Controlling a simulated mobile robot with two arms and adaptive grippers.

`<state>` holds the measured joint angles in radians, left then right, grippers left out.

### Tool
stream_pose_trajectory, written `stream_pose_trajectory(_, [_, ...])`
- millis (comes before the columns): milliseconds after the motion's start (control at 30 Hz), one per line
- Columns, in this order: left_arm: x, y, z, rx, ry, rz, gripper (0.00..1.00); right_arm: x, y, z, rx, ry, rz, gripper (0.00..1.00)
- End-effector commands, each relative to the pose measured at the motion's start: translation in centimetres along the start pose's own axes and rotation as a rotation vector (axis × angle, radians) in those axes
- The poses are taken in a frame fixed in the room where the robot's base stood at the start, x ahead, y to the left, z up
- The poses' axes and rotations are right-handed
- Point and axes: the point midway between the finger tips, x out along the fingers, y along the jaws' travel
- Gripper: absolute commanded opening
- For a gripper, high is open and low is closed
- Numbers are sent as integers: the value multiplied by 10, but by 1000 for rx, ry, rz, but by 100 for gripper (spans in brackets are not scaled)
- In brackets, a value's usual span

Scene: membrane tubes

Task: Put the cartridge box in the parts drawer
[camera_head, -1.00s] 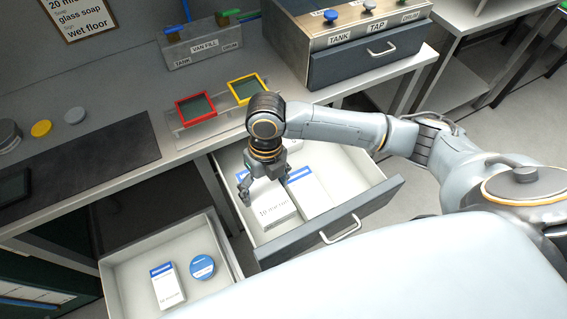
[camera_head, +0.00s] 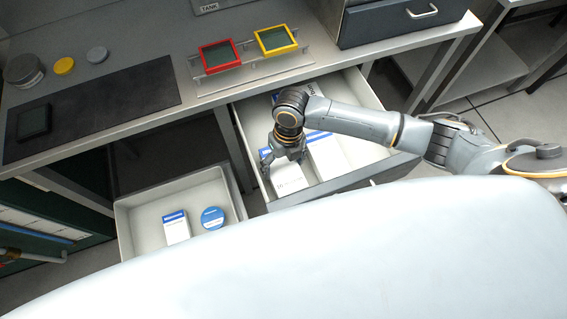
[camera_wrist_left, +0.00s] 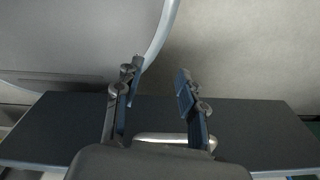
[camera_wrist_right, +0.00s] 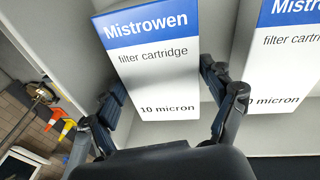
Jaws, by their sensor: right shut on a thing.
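A white cartridge box with a blue end band (camera_head: 290,182) is in the open right-hand drawer (camera_head: 345,184). My right gripper (camera_head: 282,162) is down in that drawer, shut on this box. In the right wrist view the box (camera_wrist_right: 155,75) reads "Mistrowen filter cartridge 10 micron", with one finger on each side of it. A like box (camera_wrist_right: 290,60) lies to its right, apart from it. My left gripper (camera_wrist_left: 160,72) is open and empty above a dark drawer front (camera_wrist_left: 250,125) with a pale handle; it is not in the head view.
An open left-hand drawer (camera_head: 126,220) holds a small blue-and-white box (camera_head: 175,226) and a round blue tin (camera_head: 212,218). The bench above carries a red frame (camera_head: 220,56), a yellow frame (camera_head: 275,40) and a dark mat (camera_head: 100,110). My white body hides the foreground.

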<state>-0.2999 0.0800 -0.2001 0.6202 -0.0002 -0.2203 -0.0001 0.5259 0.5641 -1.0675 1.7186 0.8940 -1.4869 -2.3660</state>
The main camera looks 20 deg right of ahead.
Motion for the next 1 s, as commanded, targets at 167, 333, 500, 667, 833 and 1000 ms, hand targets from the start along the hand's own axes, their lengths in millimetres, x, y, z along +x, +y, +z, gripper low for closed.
stream_pose_trajectory(167, [0, 0, 0, 0, 0, 0, 40, 5, 0, 1, -1, -2, 0, 41])
stream_pose_trajectory(333, [1, 0, 0, 0, 0, 0, 40, 7, -1, 1, -1, -1, 0, 41])
stream_pose_trajectory(500, [1, 0, 0, 0, 0, 0, 40, 7, -1, 1, -1, -1, 0, 93])
stream_pose_trajectory(667, [1, 0, 0, 0, 1, 0, 40, 7, -1, 1, -1, -1, 0, 93])
stream_pose_trajectory(833, [0, 0, -1, 0, 1, 0, 40, 2, -1, 1, -1, -2, 0, 93])
stream_pose_trajectory(1000, [1, 0, 0, 0, 1, 0, 40, -22, -1, 2, -2, -5, 0, 93])
